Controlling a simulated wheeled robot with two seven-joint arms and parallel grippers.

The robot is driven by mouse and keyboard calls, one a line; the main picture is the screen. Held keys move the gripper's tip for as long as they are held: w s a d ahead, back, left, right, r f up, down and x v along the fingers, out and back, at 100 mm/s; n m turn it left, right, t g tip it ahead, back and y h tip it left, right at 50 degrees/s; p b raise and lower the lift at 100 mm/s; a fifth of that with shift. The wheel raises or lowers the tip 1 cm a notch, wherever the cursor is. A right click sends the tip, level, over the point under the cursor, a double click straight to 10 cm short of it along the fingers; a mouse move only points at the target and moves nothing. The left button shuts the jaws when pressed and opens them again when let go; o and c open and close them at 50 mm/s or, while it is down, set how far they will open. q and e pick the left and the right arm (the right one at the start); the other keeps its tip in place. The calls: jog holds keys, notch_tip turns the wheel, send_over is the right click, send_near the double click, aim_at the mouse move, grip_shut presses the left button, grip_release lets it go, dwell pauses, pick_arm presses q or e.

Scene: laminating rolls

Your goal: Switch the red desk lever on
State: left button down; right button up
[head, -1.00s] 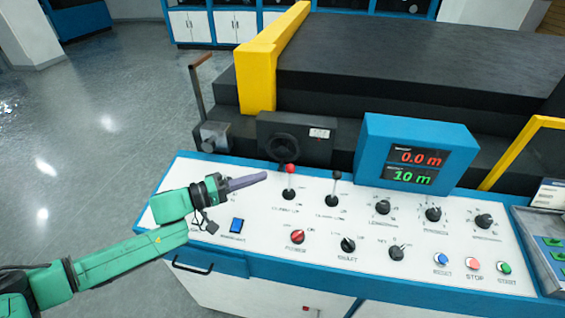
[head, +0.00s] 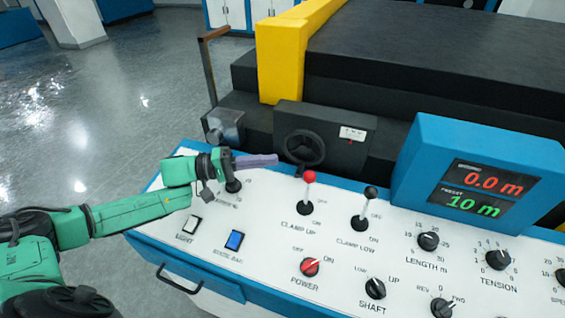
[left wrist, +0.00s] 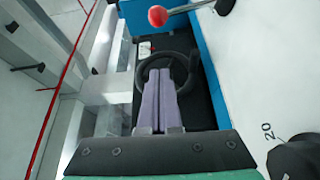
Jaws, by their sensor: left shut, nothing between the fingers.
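The red desk lever (head: 308,193) has a red ball knob on a thin stem and stands on the white desk panel, labelled CLAMP UP. Its stem stands about upright in the head view. The red knob also shows at the top of the left wrist view (left wrist: 157,16). My left gripper (head: 277,160) has purple fingers and is shut and empty, just left of the red knob and apart from it. In the left wrist view its fingers (left wrist: 159,90) are together, pointing toward a black handwheel. My right gripper is not in view.
A black-knobbed lever (head: 364,208) stands right of the red one, labelled CLAMP LOW. The red POWER knob (head: 310,267) sits in front. The black handwheel (head: 305,148) is behind the levers. A blue display box (head: 430,150) stands to the right.

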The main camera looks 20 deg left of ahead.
aim_at(307, 191)
pick_arm(q)
jog(key=x, duration=0.2)
jog(key=p+x, duration=0.1)
jog(key=x, duration=0.1)
jog(key=shift+w+a+r, duration=0.15)
jog(key=shift+r, duration=0.05)
jog(key=p+x, duration=0.1)
jog(key=x, duration=0.4)
jog(key=shift+d+r+p, duration=0.1)
jog(key=shift+d+p, duration=0.2)
jog(key=shift+p, duration=0.1)
jog(key=s, duration=0.1)
jog(key=s+p, duration=0.2)
jog(key=shift+s+d+f, duration=0.15)
jog(key=shift+s+f, duration=0.1)
jog(key=shift+s, duration=0.45)
jog(key=shift+f, duration=0.1)
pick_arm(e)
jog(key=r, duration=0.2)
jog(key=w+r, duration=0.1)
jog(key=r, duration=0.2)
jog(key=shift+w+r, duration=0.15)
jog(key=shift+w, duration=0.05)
pick_arm(q)
jog(key=shift+w, duration=0.2)
